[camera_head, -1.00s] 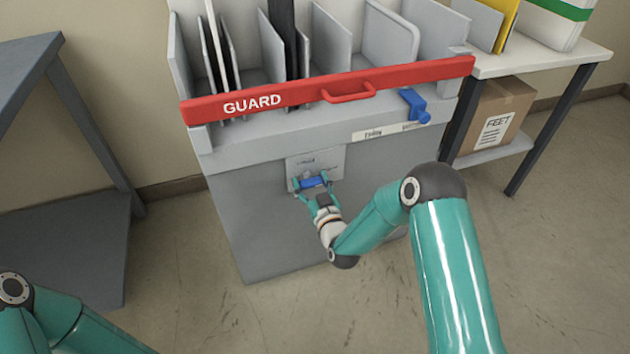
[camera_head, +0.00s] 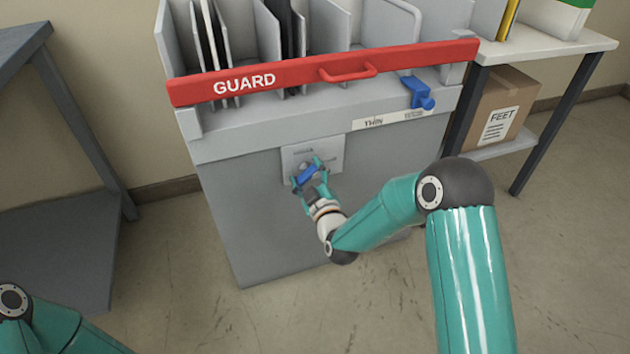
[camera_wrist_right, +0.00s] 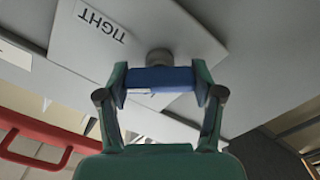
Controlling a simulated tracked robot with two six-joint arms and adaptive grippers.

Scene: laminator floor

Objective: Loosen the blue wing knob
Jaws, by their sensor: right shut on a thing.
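The blue wing knob (camera_head: 307,176) sits on a light plate (camera_head: 328,150) on the front of the grey cabinet. In the head view its wings are tilted, the right end higher. My right gripper (camera_head: 308,174) is shut on the knob, one finger at each end. In the right wrist view the blue knob (camera_wrist_right: 160,78) spans between the two fingers (camera_wrist_right: 160,88), with a grey round boss behind it. The plate there reads "TIGHT". Of my left arm only teal links show at the bottom left of the head view; its gripper is out of view.
A red GUARD bar (camera_head: 330,74) with a handle crosses the cabinet top, with upright dividers behind it. A blue clamp-like part (camera_head: 417,92) is at the bar's right. A side table holds a box marked FEET (camera_head: 497,110). A grey table (camera_head: 50,240) stands left.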

